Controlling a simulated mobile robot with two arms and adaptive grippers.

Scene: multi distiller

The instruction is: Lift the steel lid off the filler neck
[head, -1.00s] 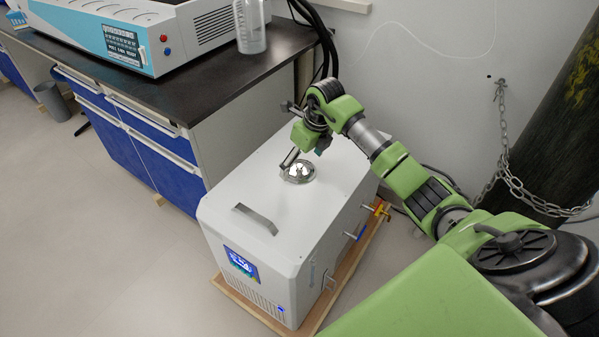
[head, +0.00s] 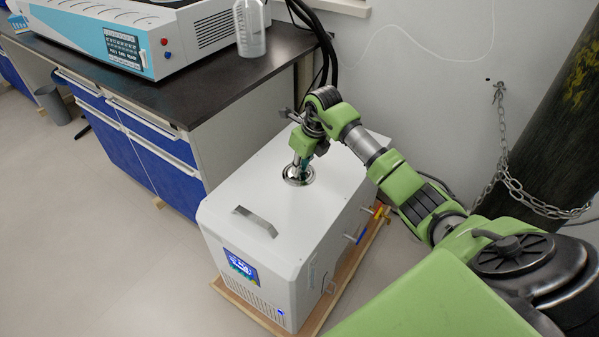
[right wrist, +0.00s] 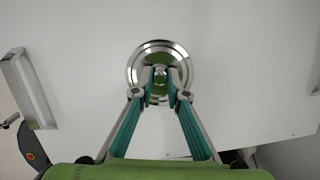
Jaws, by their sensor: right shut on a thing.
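The round steel lid (head: 299,179) sits on top of the white chiller box (head: 270,205), over the filler neck, which it hides. In the right wrist view the lid (right wrist: 160,50) shows as a shiny ringed disc with a small knob (right wrist: 160,75) at its middle. My right gripper (head: 299,163) points down at the lid. In the right wrist view its fingertips (right wrist: 160,80) are shut on the knob from both sides. The lid looks flat on the box, with no gap that I can make out. My left gripper is not in view.
A bar handle (head: 256,220) stands on the box top left of the lid. A chained cylinder (head: 545,140) stands at right. Open floor lies at front left.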

